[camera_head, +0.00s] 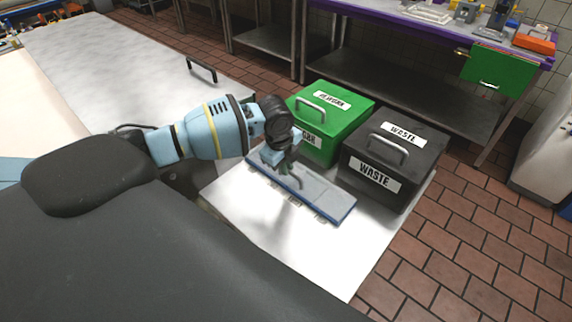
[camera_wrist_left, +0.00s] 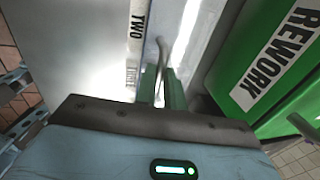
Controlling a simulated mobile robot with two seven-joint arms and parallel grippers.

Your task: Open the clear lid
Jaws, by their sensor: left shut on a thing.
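A long flat container with a pale, see-through-looking lid (camera_head: 322,195) and blue edges lies on the white table, in front of the bins. My left gripper (camera_head: 287,167) is over the container's left half, pointing down. In the left wrist view, the green fingers of my left gripper (camera_wrist_left: 161,90) are closed on a thin grey handle (camera_wrist_left: 162,52). I cannot tell whether the lid is raised from the container. My right gripper is not in view.
A green "REWORK" bin (camera_head: 350,102) and a black "WASTE" bin (camera_head: 412,142) stand close behind the container. The white tabletop (camera_head: 338,262) is bare in front. A grey worktop (camera_head: 110,70) lies at the left, and brick-tiled floor (camera_head: 475,225) at the right.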

